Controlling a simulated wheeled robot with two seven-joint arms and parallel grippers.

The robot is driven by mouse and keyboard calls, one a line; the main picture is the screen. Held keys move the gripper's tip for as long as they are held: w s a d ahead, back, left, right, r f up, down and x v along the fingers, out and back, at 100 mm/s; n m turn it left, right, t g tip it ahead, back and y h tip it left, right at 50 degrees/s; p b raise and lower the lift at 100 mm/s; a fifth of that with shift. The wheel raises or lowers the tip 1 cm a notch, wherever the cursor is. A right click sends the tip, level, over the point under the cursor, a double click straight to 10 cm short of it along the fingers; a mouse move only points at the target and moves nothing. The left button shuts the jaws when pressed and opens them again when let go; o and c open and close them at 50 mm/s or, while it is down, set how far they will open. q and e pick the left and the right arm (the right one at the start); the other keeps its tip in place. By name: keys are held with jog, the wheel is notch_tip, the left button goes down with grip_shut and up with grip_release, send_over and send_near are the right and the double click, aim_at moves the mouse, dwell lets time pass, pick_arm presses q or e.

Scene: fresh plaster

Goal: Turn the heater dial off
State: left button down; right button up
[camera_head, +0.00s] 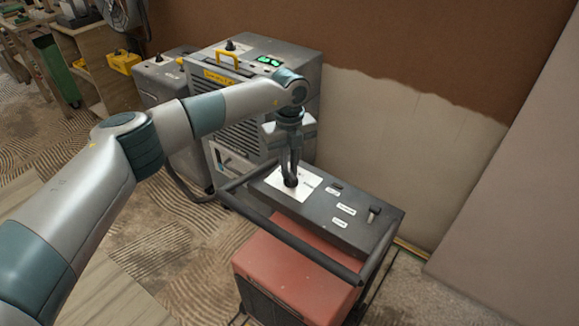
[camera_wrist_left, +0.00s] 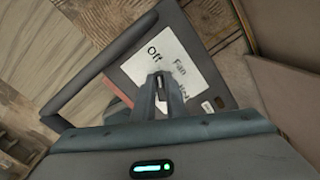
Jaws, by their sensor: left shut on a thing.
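The heater (camera_head: 285,258) is a red box with a dark frame and a dark control panel (camera_head: 325,217) on top. The dial (camera_head: 290,182) is a dark knob on a white label plate (camera_head: 274,187) at the panel's left end. My left gripper (camera_head: 290,180) points down over it and is shut on the dial. In the left wrist view, the fingers (camera_wrist_left: 160,100) close in front of the white plate (camera_wrist_left: 172,62), which reads "Off" and "Fan"; further lettering is partly cut off. The fingers hide most of the dial, and its pointer direction cannot be told. My right gripper is not in view.
A dark toggle (camera_head: 374,212) and small white labels sit on the panel's right. A bar frame (camera_head: 300,240) runs around the heater. A grey machine (camera_head: 255,90) with green displays stands behind. A part-plastered wall (camera_head: 390,130) rises behind the panel.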

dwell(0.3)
pick_arm(q)
jog(key=c, duration=1.8)
grip_release()
jog(key=shift+r, duration=0.15)
